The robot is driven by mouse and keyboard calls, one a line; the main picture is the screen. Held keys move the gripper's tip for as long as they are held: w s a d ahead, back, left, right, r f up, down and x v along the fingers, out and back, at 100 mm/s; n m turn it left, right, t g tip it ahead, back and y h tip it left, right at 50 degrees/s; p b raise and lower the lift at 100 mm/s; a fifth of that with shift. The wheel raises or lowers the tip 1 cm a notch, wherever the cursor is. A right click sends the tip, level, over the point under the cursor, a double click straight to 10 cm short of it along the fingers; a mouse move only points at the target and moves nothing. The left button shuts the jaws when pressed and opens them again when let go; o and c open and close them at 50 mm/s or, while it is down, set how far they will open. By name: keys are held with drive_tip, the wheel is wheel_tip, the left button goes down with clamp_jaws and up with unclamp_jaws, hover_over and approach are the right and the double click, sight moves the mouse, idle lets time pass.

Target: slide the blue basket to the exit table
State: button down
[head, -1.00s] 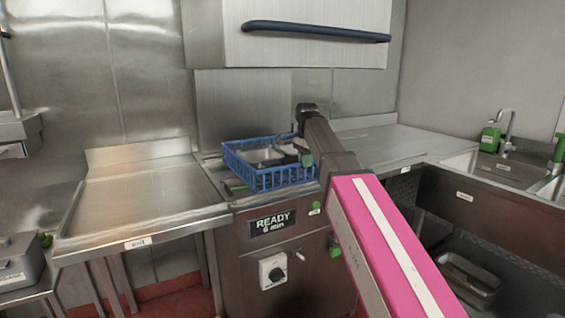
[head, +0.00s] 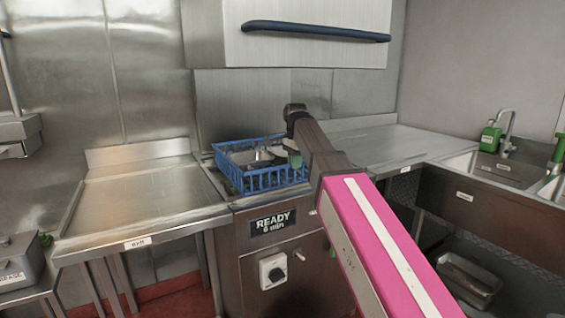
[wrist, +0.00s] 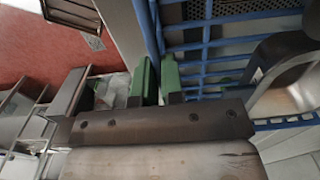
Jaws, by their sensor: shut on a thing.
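The blue basket (head: 277,180) sits on the dishwasher bed under the raised hood, with metal pans inside it. The exit table (head: 140,200), a bare steel surface with an "exit" label on its front edge, lies directly to its left. My gripper (head: 292,158) is at the basket's right side, partly hidden by my arm. In the wrist view its green fingers (wrist: 157,82) are shut on a blue bar of the basket's rim (wrist: 150,30). The basket's grid and part of a pan show to the right there.
The raised hood (head: 290,35) with a blue handle hangs above the basket. The right-hand counter (head: 385,142) is clear and leads to a sink (head: 500,168). A grey box (head: 20,262) stands at lower left. The exit table is free.

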drive_tip(key=shift+s+a, duration=2.85)
drive_tip(key=shift+a, duration=1.35)
drive_tip(key=shift+s+a, duration=2.85)
drive_tip(key=shift+a, duration=1.4)
drive_tip(key=shift+s+a, duration=2.85)
drive_tip(key=shift+a, duration=1.35)
drive_tip(key=shift+s+a, duration=2)
drive_tip(key=shift+a, duration=0.95)
drive_tip(key=shift+s+a, duration=2)
drive_tip(key=shift+a, duration=1)
drive_tip(key=shift+s+a, duration=2)
drive_tip(key=shift+a, duration=0.95)
drive_tip(key=c, duration=0.7)
unclamp_jaws()
drive_tip(key=shift+r, duration=0.1)
drive_tip(key=shift+r, duration=3.4)
